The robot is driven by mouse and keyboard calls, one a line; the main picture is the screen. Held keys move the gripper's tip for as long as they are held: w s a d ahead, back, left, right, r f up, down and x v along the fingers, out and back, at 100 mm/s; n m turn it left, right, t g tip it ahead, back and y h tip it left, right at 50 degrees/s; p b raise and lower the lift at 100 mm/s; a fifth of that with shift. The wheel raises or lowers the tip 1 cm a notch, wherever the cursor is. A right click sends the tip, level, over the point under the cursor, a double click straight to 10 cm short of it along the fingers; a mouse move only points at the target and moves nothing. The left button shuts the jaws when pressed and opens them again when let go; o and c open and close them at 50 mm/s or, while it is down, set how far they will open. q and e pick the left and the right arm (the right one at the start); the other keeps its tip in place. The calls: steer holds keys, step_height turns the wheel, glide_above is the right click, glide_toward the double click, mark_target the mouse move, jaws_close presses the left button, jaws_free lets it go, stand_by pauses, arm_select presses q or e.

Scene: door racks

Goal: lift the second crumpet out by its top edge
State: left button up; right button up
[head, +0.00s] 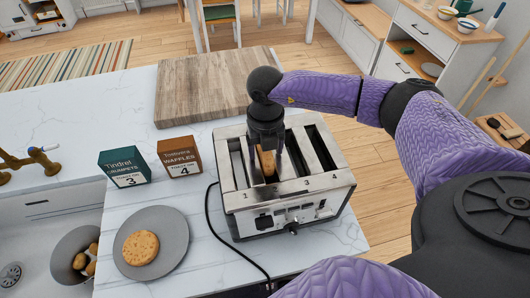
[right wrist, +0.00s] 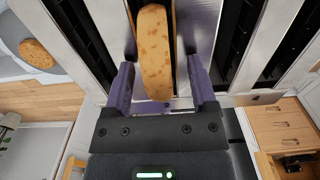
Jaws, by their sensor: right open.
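The silver toaster (head: 325,196) stands on the marble counter, its slots numbered along the top. A browned crumpet (head: 266,163) stands upright in the second slot, its top edge above the slot. The right wrist view shows this crumpet (right wrist: 156,55) edge-on between two purple fingers. My right gripper (head: 268,155) points down over that slot. It is open, with a finger on each side of the crumpet and visible gaps. Another crumpet (head: 140,248) lies flat on the grey plate (head: 178,222). My left gripper is out of view.
A green crumpet box (head: 124,167) and a brown waffle box (head: 180,157) stand left of the toaster. A wooden board (head: 205,88) lies behind. A black cord (head: 211,225) runs between plate and toaster. A sink with a bowl (head: 65,250) is at the left.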

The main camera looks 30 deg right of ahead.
steer(key=shift+w, duration=0.1)
jaws_close()
stand_by(0.3)
step_height(320, 180, up, 10)
steer(key=shift+r, duration=0.2)
step_height(320, 180, up, 9)
steer(key=p, duration=0.7)
